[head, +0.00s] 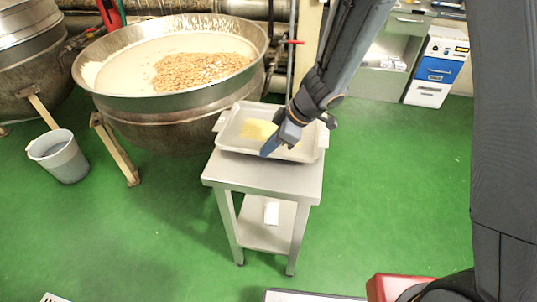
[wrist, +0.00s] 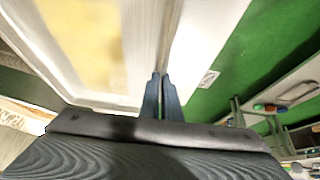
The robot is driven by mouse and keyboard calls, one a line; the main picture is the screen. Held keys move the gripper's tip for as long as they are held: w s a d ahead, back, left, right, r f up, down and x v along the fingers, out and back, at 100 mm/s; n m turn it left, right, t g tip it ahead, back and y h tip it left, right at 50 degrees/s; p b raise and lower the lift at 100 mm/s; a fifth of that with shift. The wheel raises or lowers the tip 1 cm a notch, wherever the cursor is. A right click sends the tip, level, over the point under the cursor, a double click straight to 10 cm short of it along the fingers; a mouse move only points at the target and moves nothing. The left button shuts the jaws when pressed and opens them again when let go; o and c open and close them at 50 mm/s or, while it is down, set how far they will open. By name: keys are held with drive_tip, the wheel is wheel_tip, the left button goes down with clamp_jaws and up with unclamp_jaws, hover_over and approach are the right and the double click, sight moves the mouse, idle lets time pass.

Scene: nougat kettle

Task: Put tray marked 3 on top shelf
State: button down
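A shallow light-grey tray (head: 229,136) with a yellow slab inside is at the top of a small metal stand (head: 262,178). It fills the upper left of the wrist view (wrist: 85,98). I cannot read a number on it. My gripper (head: 268,149) reaches down over the tray's near side in the head view. In the wrist view its two blue fingers (wrist: 161,88) are close together, with the tray's rim running between them, so it appears shut on the rim. I cannot tell whether the tray touches the stand. No top shelf is clearly identifiable.
A large kettle (head: 165,110) of cream mass and nuts stands behind the stand at left. A grey bucket (head: 60,160) is on the green floor. A blue-and-white cabinet (head: 437,68) stands back right. A white object (head: 271,213) lies on the stand's lower shelf. Floor right of the stand is clear.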

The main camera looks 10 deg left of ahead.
drive_tip(key=shift+f, duration=1.35)
drive_tip(key=shift+f, duration=0.1)
drive_tip(key=c, duration=2)
unclamp_jaws()
